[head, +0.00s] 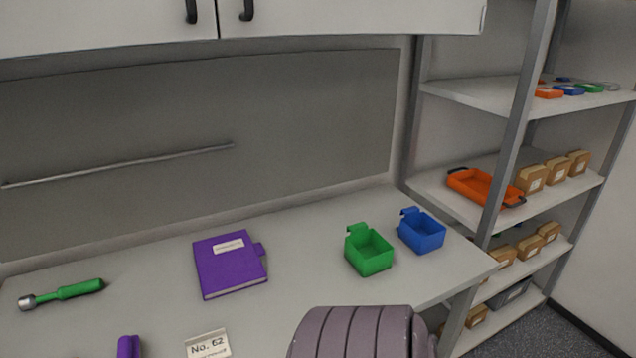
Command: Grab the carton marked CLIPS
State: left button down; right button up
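Small brown cardboard cartons stand on the shelving unit at the right. A row of three, a left carton (531,179), a middle carton (556,170) and a right carton (578,163), is on the middle shelf, right of an orange tray (481,188). More cartons (527,247) stand on the shelf below, and one (476,317) is on the lowest shelf. They have small pale labels, too small to read, so I cannot tell which is marked CLIPS. Neither of my grippers is in view.
The workbench (310,230) holds a purple binder (229,266), a green bin (369,252), a blue bin (422,232), a green-handled tool (65,292) and a "No. 62" card (208,344). A ribbed grey-mauve shape (350,335) covers the bench's front edge. A shelf post (514,130) stands before the shelves.

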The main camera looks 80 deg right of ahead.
aim_at(550, 229)
jog(key=z, duration=3.9)
jog(key=i+l+u, duration=0.1)
jog(key=u, duration=0.3)
jog(key=i+l+u, duration=0.15)
jog(key=u, duration=0.3)
jog(key=i+l+u, duration=0.1)
jog(key=u, duration=0.3)
jog(key=i+l+u, duration=0.2)
jog(key=l, duration=0.35)
jog(key=i+l+u, duration=0.2)
jog(key=l, duration=0.4)
jog(key=l+u, duration=0.15)
jog(key=l, duration=0.45)
jog(key=i+l+u, duration=0.2)
jog(key=l, duration=0.4)
jog(key=k, duration=0.1)
